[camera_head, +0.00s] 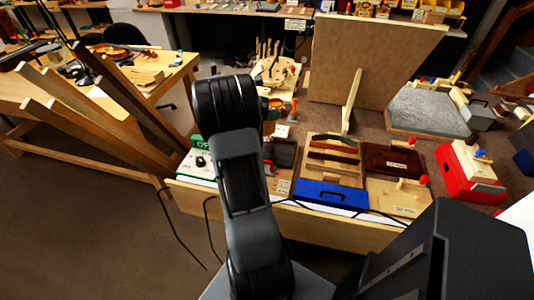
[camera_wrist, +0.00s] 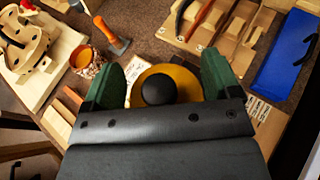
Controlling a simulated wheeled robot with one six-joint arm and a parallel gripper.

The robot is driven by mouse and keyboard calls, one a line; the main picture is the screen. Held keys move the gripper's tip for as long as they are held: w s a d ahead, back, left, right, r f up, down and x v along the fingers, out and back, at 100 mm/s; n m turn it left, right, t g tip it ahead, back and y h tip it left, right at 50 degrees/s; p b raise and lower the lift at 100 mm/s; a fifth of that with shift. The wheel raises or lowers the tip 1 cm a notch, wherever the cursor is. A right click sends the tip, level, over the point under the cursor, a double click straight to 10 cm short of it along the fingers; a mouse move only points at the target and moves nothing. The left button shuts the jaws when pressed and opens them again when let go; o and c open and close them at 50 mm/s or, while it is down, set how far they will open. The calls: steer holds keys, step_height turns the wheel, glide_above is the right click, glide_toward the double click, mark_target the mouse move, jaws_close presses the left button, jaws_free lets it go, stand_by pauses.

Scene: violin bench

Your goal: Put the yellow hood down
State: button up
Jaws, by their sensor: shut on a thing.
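The yellow hood (camera_wrist: 188,82) shows in the wrist view as a round yellow piece with a black knob in its middle. It sits between the two green fingers of my gripper (camera_wrist: 160,80), which is shut on it. The gripper body covers its near side, and I cannot tell whether its underside touches anything.
A wooden rack (camera_wrist: 212,30) and a blue box (camera_wrist: 286,55) lie at the right of the wrist view. The bench is crowded.

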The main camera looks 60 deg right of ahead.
glide_above(270, 137)
steer(key=shift+g, duration=0.3)
step_height(270, 137, down, 6)
steer(key=shift+r, duration=0.15)
steer(key=shift+f+b, duration=0.35)
steer(key=shift+f, duration=2)
steer(key=shift+f, duration=0.2)
steer(key=o, duration=0.8)
steer(key=shift+o, duration=0.2)
steer(key=shift+r, duration=0.1)
